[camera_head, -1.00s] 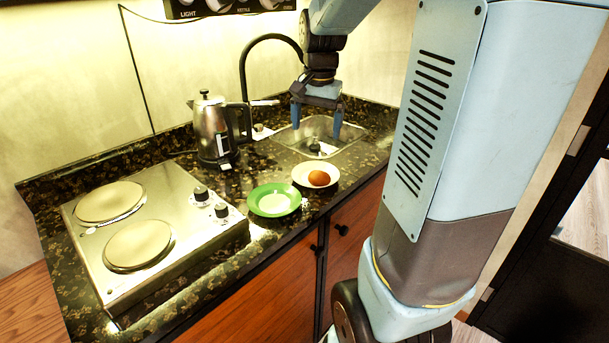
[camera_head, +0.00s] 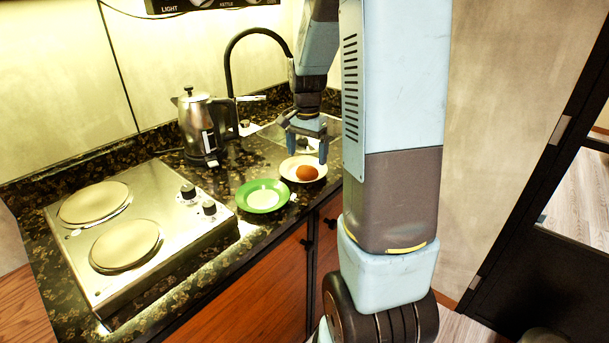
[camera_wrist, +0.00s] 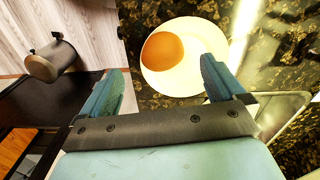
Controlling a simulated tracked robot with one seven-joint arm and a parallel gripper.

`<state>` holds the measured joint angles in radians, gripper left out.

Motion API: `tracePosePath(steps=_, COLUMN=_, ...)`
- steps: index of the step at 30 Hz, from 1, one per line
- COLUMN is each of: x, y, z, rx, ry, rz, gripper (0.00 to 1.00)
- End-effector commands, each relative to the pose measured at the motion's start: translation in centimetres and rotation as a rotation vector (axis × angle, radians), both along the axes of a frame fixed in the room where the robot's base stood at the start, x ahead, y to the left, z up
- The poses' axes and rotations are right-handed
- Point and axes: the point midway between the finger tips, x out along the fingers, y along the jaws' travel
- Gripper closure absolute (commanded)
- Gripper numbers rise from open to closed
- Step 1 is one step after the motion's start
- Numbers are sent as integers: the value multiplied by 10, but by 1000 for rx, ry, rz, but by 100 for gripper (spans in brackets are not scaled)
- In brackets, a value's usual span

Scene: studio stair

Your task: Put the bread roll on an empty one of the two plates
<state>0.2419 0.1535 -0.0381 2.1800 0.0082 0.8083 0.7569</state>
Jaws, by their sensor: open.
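A round orange-brown item (camera_head: 307,173), which looks like the bread roll, lies on a white plate (camera_head: 287,168) near the counter's front edge. Both show in the wrist view, the roll (camera_wrist: 162,50) towards the left of the plate (camera_wrist: 195,70). A green plate (camera_head: 262,183) with a pale centre stands to the left of the white one and looks empty. My gripper (camera_head: 307,156) is open, pointing down over the white plate. In the wrist view my gripper (camera_wrist: 163,70) has its fingers spread, with nothing between them, and the roll is beyond them.
A metal kettle (camera_head: 199,125) and a black tap (camera_head: 232,60) stand behind the plates. A sink (camera_head: 270,132) lies behind the white plate. A two-plate hob (camera_head: 150,228) fills the left counter.

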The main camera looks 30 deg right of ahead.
Motion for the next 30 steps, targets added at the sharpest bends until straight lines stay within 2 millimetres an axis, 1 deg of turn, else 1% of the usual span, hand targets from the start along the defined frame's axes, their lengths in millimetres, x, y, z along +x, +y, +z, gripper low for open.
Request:
tracePosePath(steps=7, x=0, y=-1, z=-15, rx=0, ry=1, rz=-1, gripper=4)
tracePosePath(steps=15, x=1, y=-3, z=-50, rx=1, ry=3, rz=0, gripper=4)
tracePosePath(steps=18, x=1, y=-3, z=-57, rx=0, ry=1, rz=0, gripper=4)
tracePosePath(steps=26, x=2, y=-3, z=-59, rx=0, ry=0, rz=0, gripper=4)
tracePosePath(steps=30, x=2, y=-3, z=-59, rx=0, ry=0, rz=0, gripper=16)
